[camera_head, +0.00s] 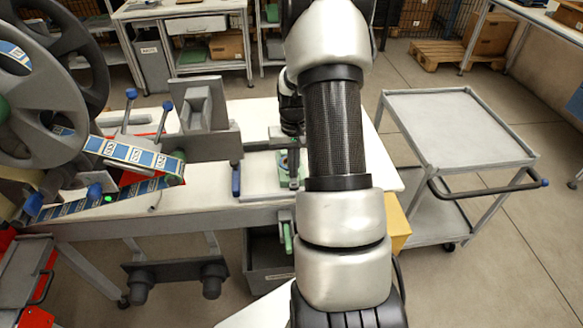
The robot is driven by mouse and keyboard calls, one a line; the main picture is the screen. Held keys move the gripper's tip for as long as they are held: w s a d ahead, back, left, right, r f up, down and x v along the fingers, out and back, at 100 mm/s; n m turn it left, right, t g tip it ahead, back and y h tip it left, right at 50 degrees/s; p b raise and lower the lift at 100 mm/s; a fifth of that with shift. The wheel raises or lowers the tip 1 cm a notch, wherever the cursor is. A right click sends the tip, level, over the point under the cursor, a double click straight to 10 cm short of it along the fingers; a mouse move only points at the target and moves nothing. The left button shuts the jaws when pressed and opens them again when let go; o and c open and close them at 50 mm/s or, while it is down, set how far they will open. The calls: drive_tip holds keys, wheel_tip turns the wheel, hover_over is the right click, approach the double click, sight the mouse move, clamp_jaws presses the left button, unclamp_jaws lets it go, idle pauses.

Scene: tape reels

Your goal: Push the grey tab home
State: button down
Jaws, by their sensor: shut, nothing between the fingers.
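My gripper (293,182) is at the far end of my arm, pointing down over a small green-and-grey fixture (283,162) on the white bench. It is shut and empty, and its tips are small and dark here. They are at or just above the fixture; I cannot tell whether they touch it. I cannot pick out the grey tab for certain, as the gripper and my arm cover part of the fixture.
A bench (215,210) carries a reel machine with large grey reels (40,110) and blue-and-white printed tape (130,155) at left. A blue-ended upright (236,181) stands left of the fixture. A grey cart (455,130) with an empty top stands right.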

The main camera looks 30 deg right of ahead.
wheel_tip(320, 180, up, 7)
drive_tip(key=p, duration=0.4)
idle(0.6)
